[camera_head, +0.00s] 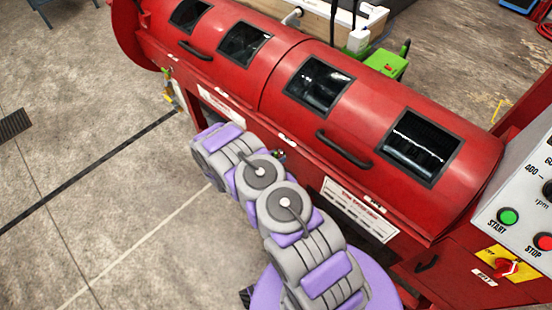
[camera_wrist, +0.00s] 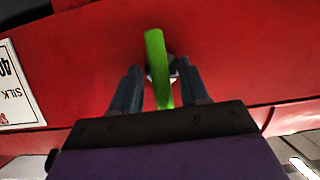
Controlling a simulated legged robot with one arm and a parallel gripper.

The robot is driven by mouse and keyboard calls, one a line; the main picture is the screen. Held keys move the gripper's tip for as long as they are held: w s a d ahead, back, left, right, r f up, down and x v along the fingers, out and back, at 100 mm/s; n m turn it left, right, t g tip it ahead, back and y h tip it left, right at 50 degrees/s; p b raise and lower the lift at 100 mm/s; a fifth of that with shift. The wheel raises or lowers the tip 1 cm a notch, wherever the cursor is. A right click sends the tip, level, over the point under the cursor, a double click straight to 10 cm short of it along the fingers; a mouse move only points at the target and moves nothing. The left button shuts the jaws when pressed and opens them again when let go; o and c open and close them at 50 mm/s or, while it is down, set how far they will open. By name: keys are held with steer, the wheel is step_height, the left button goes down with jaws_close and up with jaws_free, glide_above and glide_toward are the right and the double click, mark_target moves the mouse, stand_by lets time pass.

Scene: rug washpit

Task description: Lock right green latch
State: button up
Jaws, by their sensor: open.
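The green latch (camera_wrist: 156,48) is a narrow green handle on the red machine's front panel (camera_wrist: 235,60) in the wrist view. It stands nearly upright in the picture, with a round metal pivot partly hidden behind it. My gripper (camera_wrist: 158,68) is open, with one dark finger on each side of the latch and visible gaps between. Its lower end is close to my gripper's palm. In the head view my arm covers this spot, and the latch and fingers cannot be made out.
The red drum machine (camera_head: 275,70) has windowed lids with black handles (camera_head: 343,149). A control panel (camera_head: 520,200) with green and red buttons stands at the right. A white label (camera_wrist: 14,90) is left of the latch. The concrete floor (camera_head: 80,100) at left is mostly clear.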

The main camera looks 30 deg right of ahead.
steer(key=shift+w+d+f, duration=0.1)
steer(key=shift+d, duration=0.2)
steer(key=shift+a, duration=0.5)
steer(key=shift+c, duration=0.3)
steer(key=shift+a, duration=0.1)
steer(key=shift+c, duration=0.8)
steer(key=shift+d, duration=0.35)
steer(key=c, duration=0.5)
jaws_close()
